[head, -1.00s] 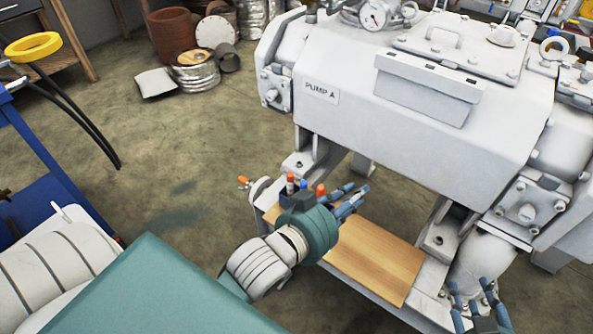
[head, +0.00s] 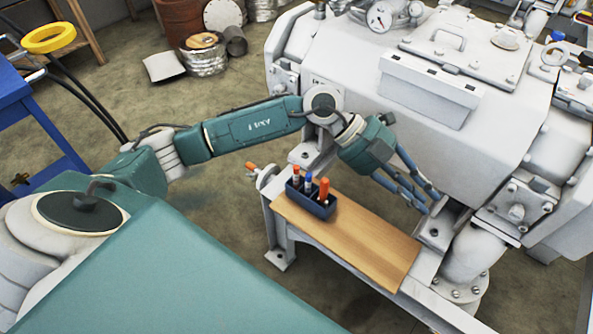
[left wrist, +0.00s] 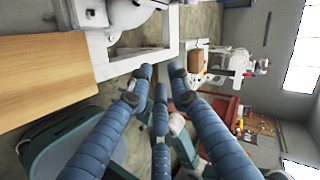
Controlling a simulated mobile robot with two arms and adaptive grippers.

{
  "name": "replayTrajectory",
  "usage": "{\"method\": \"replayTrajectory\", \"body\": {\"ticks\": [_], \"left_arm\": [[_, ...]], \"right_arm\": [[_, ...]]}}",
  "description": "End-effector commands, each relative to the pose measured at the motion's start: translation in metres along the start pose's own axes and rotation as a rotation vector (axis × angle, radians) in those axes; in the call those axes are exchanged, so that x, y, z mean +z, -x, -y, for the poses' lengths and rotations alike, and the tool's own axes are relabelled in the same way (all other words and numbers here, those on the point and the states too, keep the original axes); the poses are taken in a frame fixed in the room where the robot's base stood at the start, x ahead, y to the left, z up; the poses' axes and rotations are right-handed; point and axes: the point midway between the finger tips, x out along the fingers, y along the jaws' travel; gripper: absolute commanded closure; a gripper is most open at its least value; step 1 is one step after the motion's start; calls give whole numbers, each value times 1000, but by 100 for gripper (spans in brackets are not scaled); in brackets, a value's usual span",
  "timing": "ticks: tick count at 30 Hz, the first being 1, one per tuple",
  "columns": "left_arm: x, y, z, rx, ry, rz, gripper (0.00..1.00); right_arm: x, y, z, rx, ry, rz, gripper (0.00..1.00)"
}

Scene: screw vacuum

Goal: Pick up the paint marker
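A small dark blue holder (head: 318,207) stands on the left end of a wooden board (head: 355,238) in the head view. Upright in it are an orange-and-white marker (head: 296,177), a blue-capped marker (head: 308,180) and a thicker orange one (head: 323,189). I cannot tell which is the paint marker. My left gripper (head: 430,203) is right of the holder, above the board's far right side, with its fingers pointing right and down. In the left wrist view its blue fingers (left wrist: 160,78) are spread with nothing between them. My right gripper is out of view.
The white pump (head: 425,125) stands behind the board. A grey bracket (head: 435,232) and pipe (head: 473,255) border the board's right end. Most of the board is bare.

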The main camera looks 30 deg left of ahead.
Motion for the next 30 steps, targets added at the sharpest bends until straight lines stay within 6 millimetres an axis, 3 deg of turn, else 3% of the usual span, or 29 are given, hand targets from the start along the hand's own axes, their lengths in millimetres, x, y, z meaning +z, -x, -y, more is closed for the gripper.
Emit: {"method": "replayTrajectory", "body": {"ticks": [1,3,6,9,12,15,21,30], "left_arm": [[31,25,-31,163,10,76,81],[67,67,-74,374,60,180,81],[104,136,-118,610,158,332,81],[121,192,-142,757,247,448,81],[128,225,-154,834,305,515,81],[131,234,-164,866,329,539,81],[140,217,-190,869,331,538,81],[147,202,-211,867,328,536,81]], "right_arm": [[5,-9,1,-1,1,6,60],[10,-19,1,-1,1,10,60],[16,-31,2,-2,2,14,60],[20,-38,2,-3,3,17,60],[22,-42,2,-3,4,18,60],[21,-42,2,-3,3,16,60],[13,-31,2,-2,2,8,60],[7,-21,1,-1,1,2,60]]}}
